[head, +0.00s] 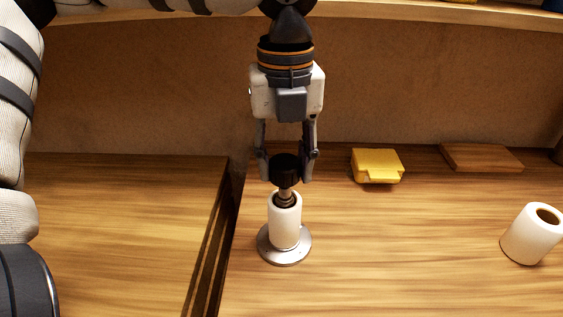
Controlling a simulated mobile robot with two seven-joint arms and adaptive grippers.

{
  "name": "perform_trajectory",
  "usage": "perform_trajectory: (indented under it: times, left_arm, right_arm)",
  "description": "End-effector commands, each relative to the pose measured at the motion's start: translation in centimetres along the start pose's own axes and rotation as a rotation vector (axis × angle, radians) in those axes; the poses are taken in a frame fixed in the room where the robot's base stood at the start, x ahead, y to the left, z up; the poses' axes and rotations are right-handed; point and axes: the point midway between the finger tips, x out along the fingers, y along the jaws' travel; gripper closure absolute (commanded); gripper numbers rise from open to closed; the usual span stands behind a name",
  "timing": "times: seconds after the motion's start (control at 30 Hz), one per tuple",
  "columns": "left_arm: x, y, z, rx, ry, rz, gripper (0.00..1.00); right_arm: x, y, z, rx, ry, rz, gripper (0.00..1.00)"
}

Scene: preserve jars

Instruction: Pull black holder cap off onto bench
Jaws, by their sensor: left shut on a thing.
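The black holder cap (286,167) is between the fingers of my left gripper (286,172), which points straight down and is shut on it. Below the cap is a narrow grey neck with dark rings, in line with the top of a white cylinder (285,223). The white cylinder stands upright on a round silver base (285,254) on the wooden bench (400,255). I cannot tell whether the neck is still touching the inside of the cylinder. My right gripper is not in view.
A yellow box (376,165) and a flat wooden board (481,157) lie at the back right. A white hollow cylinder (528,236) stands at the far right. A dark gap (212,240) runs left of the holder. The bench between is clear.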

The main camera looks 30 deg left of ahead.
Motion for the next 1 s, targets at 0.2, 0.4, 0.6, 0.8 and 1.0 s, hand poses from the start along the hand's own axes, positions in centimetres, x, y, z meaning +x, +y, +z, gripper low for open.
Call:
perform_trajectory:
  times: [0.2, 0.4, 0.6, 0.8, 1.0]
  left_arm:
    - [0.1, 0.0, 0.0, 0.000, 0.002, 0.001, 0.95]
    - [-0.8, 0.0, 0.0, -0.001, -0.003, -0.003, 0.95]
    - [-2.8, 0.0, 0.0, 0.000, -0.005, -0.005, 0.95]
    - [-3.9, 0.0, 0.0, 0.000, 0.002, 0.001, 0.95]
    - [-3.9, 0.0, 0.0, 0.000, 0.002, 0.001, 0.95]
  right_arm:
    - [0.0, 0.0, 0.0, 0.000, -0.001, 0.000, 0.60]
    - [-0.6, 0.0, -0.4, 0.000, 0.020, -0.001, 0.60]
    - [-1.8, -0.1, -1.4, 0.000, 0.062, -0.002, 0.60]
    - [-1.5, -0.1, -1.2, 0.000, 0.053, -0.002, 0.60]
    - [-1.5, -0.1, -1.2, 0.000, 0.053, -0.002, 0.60]
